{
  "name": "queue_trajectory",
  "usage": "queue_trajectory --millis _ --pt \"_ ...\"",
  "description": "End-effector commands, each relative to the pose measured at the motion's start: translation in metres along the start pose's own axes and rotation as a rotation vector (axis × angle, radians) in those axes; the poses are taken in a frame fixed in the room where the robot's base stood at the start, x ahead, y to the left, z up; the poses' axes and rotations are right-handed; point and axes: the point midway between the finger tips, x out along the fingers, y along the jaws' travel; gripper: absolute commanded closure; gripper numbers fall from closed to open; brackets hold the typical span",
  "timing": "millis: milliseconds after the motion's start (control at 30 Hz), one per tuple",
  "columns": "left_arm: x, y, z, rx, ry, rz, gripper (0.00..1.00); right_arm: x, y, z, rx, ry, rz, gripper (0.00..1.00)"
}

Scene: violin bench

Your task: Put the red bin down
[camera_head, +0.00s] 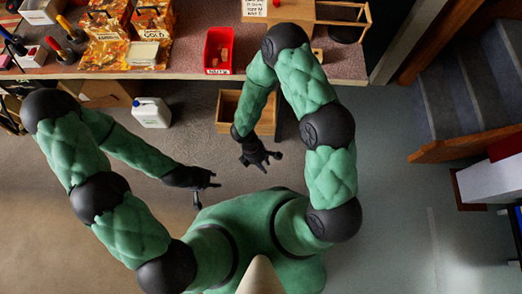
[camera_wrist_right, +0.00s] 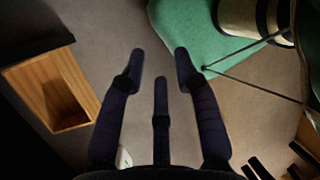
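The red bin (camera_head: 213,51) stands on the bench top near its front edge, with a few small tan pieces inside and a label on its front. My right gripper (camera_head: 264,161) is below the bench edge in the head view, away from the bin. In the right wrist view my right gripper (camera_wrist_right: 160,62) has its fingers spread with nothing between them. My left gripper (camera_head: 208,189) is low in front of my body, its fingers apart and empty. The red bin does not show in the right wrist view.
The bench top (camera_head: 190,66) has clear room left of the bin. Patterned bags (camera_head: 103,45) and hand tools (camera_head: 66,29) lie further left. A wooden box (camera_head: 229,111) is below the bench edge; a white jug (camera_head: 151,112) stands on the floor. Stairs (camera_head: 462,88) are at the right.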

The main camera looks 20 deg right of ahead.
Motion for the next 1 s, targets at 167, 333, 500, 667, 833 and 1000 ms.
queue_trajectory --millis 167,333,500,667,833,1000 --pt "0.000 0.000 0.000 0.000 0.000 0.000 0.60 -0.003 -0.047 -0.031 0.477 0.314 -0.209 0.68" --pt "0.000 0.000 0.000 0.000 0.000 0.000 0.60 -0.017 -0.046 -0.043 0.981 0.533 -0.309 0.68" --pt "0.000 0.000 0.000 0.000 0.000 0.000 0.60 -0.021 -0.029 -0.025 1.392 0.639 -0.315 0.68" --pt "0.000 0.000 0.000 0.000 0.000 0.000 0.60 -0.019 -0.021 -0.007 1.585 0.667 -0.293 0.68" --pt "0.000 0.000 0.000 0.000 0.000 0.000 0.60 -0.018 -0.020 -0.004 1.622 0.670 -0.286 0.68" --pt "0.000 0.000 0.000 0.000 0.000 0.000 0.60 -0.018 -0.020 -0.004 1.619 0.670 -0.287 0.68"
